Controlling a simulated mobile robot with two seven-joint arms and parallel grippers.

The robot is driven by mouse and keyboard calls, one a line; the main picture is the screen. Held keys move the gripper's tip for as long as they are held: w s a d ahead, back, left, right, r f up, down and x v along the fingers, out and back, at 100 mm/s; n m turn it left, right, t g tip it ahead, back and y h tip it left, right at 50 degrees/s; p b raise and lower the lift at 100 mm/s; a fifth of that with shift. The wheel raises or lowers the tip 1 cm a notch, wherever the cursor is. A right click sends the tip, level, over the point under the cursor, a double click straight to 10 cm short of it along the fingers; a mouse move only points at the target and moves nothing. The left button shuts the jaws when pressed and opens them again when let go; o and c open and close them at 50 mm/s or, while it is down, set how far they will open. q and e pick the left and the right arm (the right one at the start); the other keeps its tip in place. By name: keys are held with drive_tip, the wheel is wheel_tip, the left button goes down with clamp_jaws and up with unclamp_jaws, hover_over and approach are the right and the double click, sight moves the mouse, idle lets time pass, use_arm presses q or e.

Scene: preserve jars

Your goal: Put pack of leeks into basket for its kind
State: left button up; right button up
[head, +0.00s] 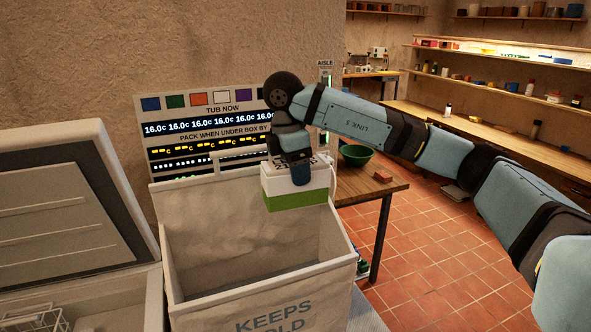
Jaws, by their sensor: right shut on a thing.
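My right gripper (301,172) reaches in from the right and points down, shut on a white and green box-shaped pack (296,199). I cannot read a name on the pack, so I cannot tell if it is the leeks. The gripper holds it over the back right part of an open, light-coloured fabric tub (245,250) marked "KEEPS" and partly cut-off "OLD". The tub's visible inside looks empty; its floor is hidden. A white wire basket (38,318) shows in the open chest at the bottom left. My left gripper is not in view.
An open chest lid (65,215) stands at the left. A display board (205,130) with coloured squares and temperatures is on the wall behind. A wooden table (375,185) with a green bowl (357,154) stands right of the tub. Tiled floor (430,270) is open at the right.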

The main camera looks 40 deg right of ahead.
drive_tip(key=shift+r, duration=4.1)
